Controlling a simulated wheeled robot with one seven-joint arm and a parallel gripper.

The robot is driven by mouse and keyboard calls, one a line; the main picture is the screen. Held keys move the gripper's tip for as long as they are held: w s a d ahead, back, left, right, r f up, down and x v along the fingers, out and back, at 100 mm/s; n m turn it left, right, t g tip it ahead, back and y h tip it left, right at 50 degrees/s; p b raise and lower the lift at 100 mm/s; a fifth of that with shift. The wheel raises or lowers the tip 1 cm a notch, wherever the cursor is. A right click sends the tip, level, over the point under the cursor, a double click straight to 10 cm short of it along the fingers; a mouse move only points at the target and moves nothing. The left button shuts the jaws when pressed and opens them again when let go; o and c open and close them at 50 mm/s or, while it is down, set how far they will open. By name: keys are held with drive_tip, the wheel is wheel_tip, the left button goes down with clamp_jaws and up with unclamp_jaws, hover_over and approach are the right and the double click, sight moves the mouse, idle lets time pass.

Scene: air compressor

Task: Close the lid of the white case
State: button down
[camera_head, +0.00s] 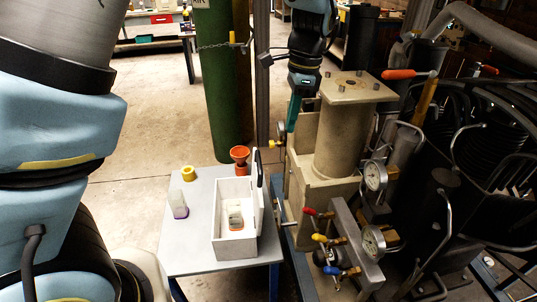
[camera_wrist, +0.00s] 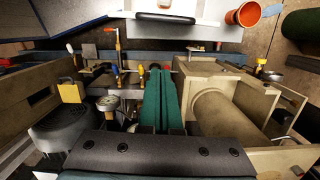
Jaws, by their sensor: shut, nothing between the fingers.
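The white case (camera_head: 218,231) stands open on the small grey table. Its lid (camera_head: 257,209) stands upright along the right side, with a dark handle (camera_head: 260,168) at the edge. A small pale and orange item (camera_head: 235,214) lies inside the case. In the wrist view the white lid (camera_wrist: 185,32) is at the top, with the dark handle (camera_wrist: 165,18) on it. My gripper (camera_head: 291,129) has green fingers and is shut and empty. It is above and to the right of the case, beside the compressor, apart from the lid. Its fingers fill the middle of the wrist view (camera_wrist: 160,75).
The grey table (camera_head: 190,240) also holds an orange funnel-like cup (camera_head: 240,154), a yellow ring (camera_head: 188,173) and a clear purple-based container (camera_head: 179,206). The compressor (camera_head: 342,140), with gauges and valve levers, stands close right of the table. A green cylinder (camera_head: 223,80) stands behind.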

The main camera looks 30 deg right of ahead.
drive_tip(key=w+a+f+p, duration=0.2)
drive_tip(key=a+f+p, duration=0.2)
drive_tip(key=f, duration=0.5)
drive_tip(key=shift+a+f, duration=0.25)
drive_tip(key=shift+a, duration=0.3)
drive_tip(key=shift+a, duration=0.15)
drive_tip(key=shift+w+a+b, duration=0.15)
drive_tip(key=shift+a+b, duration=0.15)
drive_tip(key=shift+b, duration=0.35)
